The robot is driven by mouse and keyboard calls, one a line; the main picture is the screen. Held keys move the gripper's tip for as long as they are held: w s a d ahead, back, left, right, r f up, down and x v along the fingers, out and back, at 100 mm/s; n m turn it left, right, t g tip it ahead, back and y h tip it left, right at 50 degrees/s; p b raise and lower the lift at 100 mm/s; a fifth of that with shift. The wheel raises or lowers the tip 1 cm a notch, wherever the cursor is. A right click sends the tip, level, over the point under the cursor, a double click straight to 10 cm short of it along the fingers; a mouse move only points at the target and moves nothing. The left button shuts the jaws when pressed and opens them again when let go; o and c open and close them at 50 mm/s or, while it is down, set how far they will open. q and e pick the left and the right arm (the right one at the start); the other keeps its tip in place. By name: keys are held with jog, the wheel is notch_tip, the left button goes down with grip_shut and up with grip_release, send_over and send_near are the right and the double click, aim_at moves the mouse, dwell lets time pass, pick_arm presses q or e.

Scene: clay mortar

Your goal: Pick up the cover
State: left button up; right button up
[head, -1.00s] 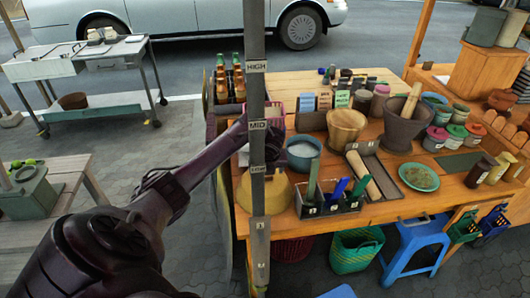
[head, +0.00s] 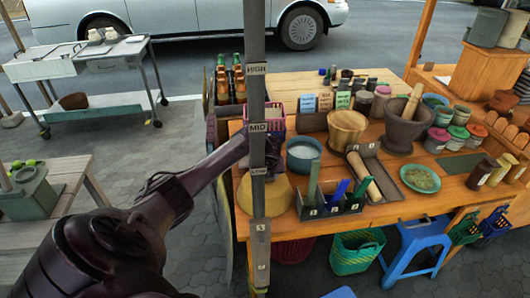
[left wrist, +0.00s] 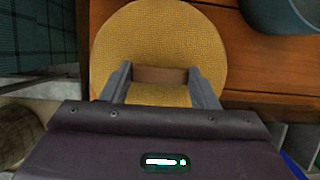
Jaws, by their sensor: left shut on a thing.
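The cover is a round yellow woven dome (head: 281,196) at the table's front left corner, partly hidden behind the grey post in the head view. It fills the upper middle of the left wrist view (left wrist: 160,35). A brown block-like handle (left wrist: 160,75) stands on its top. My left gripper (left wrist: 162,82) is over the cover, shut on this handle, with one finger at each side. In the head view the post hides much of that gripper. Whether the cover touches the table is hard to tell. My right gripper is not in view.
A grey post (head: 257,100) stands in front of the table. A blue-grey bowl (head: 303,153) is close to the cover's right. A caddy (head: 330,207) with upright tools is at the front edge. A pink basket (head: 277,118) is behind the cover.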

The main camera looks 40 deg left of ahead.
pick_arm(q)
jog(key=shift+c, duration=1.3)
jog(key=shift+r, duration=0.2)
